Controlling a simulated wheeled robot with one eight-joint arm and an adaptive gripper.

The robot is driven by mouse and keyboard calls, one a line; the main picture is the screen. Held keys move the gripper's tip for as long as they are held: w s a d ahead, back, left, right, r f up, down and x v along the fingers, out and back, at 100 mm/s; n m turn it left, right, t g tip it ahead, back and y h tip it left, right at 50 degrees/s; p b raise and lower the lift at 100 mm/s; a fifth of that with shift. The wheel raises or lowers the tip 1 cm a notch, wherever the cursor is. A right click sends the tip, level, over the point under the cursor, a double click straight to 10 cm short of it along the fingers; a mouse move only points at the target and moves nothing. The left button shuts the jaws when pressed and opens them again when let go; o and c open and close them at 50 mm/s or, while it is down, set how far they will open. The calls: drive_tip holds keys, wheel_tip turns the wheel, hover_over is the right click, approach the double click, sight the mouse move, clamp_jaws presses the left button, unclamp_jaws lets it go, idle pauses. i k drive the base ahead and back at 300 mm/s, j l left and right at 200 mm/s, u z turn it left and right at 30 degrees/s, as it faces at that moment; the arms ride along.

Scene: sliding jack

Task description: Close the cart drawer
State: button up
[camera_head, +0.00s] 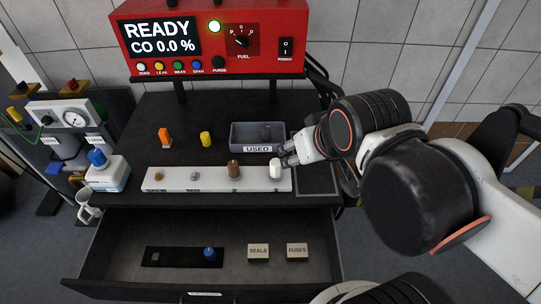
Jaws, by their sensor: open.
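The cart drawer (130,270) is pulled out below the dark cart top (130,188). Its front panel, with a white label, is at the bottom edge of the view. Inside are a black tray with a blue-knobbed piece (209,253), a SEALS box (258,251) and a FUSES box (297,250). My gripper (287,155) is open above the right side of the cart top, close to the white piece (275,170) at position 3 of the white strip. Whether it touches that piece I cannot tell. My arm covers the area to the right.
A red analyser (210,40) reading READY stands behind the cart. A grey USED bin (257,148), an orange piece (164,137) and a yellow piece (205,139) are on the top. A blue-capped bottle (107,170) stands at the left. Floor at the lower left is clear.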

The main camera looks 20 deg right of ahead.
sight(110, 269)
drive_tip(key=j+u, duration=0.1)
drive_tip(key=u, duration=0.35)
drive_tip(key=j+u, duration=0.1)
drive_tip(key=u, duration=0.4)
drive_tip(key=j+u, duration=0.1)
drive_tip(key=u, duration=0.35)
drive_tip(key=k+u, duration=0.35)
drive_tip(key=k, duration=0.6)
